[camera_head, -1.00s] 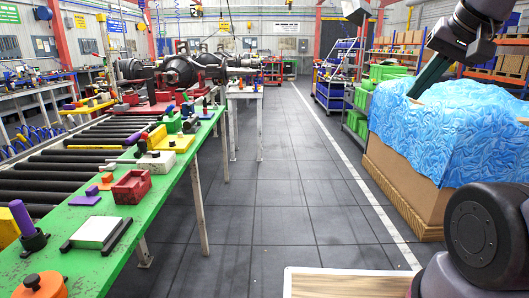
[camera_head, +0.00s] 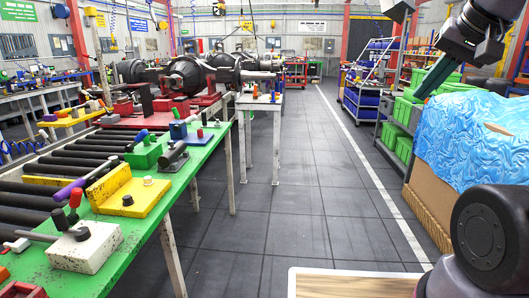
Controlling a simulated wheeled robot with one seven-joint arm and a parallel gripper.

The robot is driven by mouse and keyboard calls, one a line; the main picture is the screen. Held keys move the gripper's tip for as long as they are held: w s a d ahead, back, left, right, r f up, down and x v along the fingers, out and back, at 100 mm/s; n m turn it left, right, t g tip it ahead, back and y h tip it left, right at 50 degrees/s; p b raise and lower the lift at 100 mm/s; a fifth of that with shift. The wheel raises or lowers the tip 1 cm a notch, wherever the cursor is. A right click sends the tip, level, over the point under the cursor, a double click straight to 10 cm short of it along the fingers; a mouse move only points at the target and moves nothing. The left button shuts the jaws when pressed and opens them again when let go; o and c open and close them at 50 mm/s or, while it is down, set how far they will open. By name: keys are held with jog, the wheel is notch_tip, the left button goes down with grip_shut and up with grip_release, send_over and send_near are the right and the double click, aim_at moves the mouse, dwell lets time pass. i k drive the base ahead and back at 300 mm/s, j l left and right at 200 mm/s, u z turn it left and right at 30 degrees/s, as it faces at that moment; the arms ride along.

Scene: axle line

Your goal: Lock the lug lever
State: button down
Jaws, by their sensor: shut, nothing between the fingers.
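Several lever-like fixtures stand on the green bench (camera_head: 122,246) at left; I cannot tell which one is the lug lever. Farther back are a green block (camera_head: 145,158) with a blue-purple handle (camera_head: 138,138) and a dark cylinder on a stand (camera_head: 173,156). My gripper (camera_head: 424,94), with dark green fingers, is shut and empty at the upper right, far from the bench.
A large crate (camera_head: 428,195) topped with crumpled blue wrap (camera_head: 475,135) stands at right, below my gripper. Green bins (camera_head: 398,142) and a blue shelf cart (camera_head: 370,95) stand beyond it. The grey tiled aisle between bench and crate is clear. Black rollers (camera_head: 60,170) line the bench's left side.

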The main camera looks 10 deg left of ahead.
aim_at(176, 112)
jog(key=i, duration=1)
jog(key=i+u, duration=0.15)
jog(key=i, duration=0.85)
jog(key=i+u, duration=0.45)
jog(key=i+l+u, duration=0.3)
jog(key=i+u, duration=0.15)
jog(key=i, duration=0.15)
jog(key=i+u, duration=0.3)
jog(key=u, duration=0.15)
jog(key=i+l+u, duration=0.25)
jog(key=u, duration=0.2)
jog(key=i+l+u, duration=0.3)
jog(key=u, duration=0.15)
